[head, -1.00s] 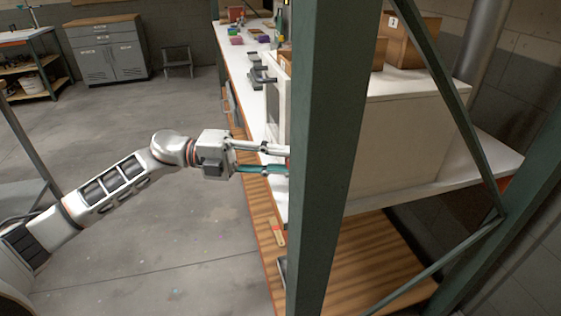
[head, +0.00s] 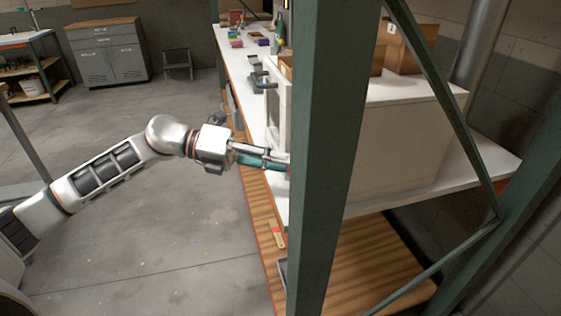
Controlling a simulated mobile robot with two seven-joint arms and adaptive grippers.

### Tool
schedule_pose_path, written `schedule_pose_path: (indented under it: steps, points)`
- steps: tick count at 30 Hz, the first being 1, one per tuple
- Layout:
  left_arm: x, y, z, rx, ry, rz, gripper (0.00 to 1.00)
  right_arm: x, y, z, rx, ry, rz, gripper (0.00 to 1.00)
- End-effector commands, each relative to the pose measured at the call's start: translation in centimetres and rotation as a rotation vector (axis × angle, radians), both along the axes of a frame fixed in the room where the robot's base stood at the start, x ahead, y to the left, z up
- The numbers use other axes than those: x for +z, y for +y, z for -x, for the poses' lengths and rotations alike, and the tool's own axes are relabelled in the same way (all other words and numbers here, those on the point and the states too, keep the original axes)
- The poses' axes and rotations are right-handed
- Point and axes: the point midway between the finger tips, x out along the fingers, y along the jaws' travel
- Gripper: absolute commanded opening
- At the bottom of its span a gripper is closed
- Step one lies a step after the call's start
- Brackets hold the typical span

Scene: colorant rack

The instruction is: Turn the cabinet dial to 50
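The cabinet is a pale box on the white bench top; its side panel (head: 405,145) shows right of a green post, and a strip of its front shows left of the post. A dark handle sticks out from the front's upper part. The dial is not visible; the post and my gripper cover that area. My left gripper (head: 285,163) points right, with its fingertips at the cabinet's front beside the post. Its fingers overlap in this view, so their gap and any contact with the dial cannot be told. My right gripper is not in view.
The thick green post (head: 335,150) stands close in front and hides much of the cabinet. A diagonal green brace crosses on the right. Cardboard boxes (head: 410,45) sit on top of the cabinet. The wooden lower shelf (head: 365,260) lies below; open floor (head: 150,240) is on the left.

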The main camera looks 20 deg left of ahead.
Motion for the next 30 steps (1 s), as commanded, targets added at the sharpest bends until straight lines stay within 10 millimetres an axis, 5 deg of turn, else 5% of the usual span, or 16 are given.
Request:
schedule_pose_path:
  steps: [10, 11, 13, 23, 30]
  points:
    - [-0.1, 0.0, 0.0, -0.001, -0.002, -0.003, 0.04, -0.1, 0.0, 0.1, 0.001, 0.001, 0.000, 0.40]
    - [-0.1, 0.0, 0.0, -0.001, -0.002, -0.003, 0.31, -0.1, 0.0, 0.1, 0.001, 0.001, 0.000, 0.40]
    - [-0.1, 0.0, 0.0, -0.002, -0.002, -0.003, 0.42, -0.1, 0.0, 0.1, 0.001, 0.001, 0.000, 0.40]
    - [0.0, 0.1, 0.0, -0.001, -0.002, -0.002, 0.42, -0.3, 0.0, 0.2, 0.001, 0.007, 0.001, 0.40]
    - [0.4, 2.7, 0.6, 0.004, -0.001, -0.005, 0.42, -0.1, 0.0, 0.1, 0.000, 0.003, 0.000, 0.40]
